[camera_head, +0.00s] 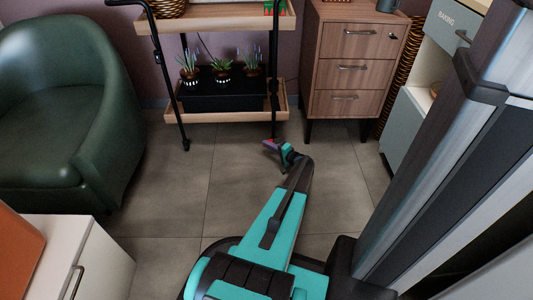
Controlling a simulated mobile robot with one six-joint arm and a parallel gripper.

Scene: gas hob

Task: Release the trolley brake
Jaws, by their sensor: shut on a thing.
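The trolley (222,116) stands at the back, with wooden shelves and a black frame on small casters. Its front left caster (186,145) shows clear on the floor. My gripper (274,146) is low, at the foot of the trolley's front right leg. It is shut on a small part there, which I take to be the trolley brake. The gripper and its coloured tip cover most of that caster and the brake. The brake lever's position is too small and hidden to tell.
Several potted plants (221,75) stand on the trolley's lower shelf. A wooden drawer unit (355,75) is right of the trolley. A green armchair (70,110) is at the left, a white cabinet (95,265) at the front left. The tiled floor between is clear.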

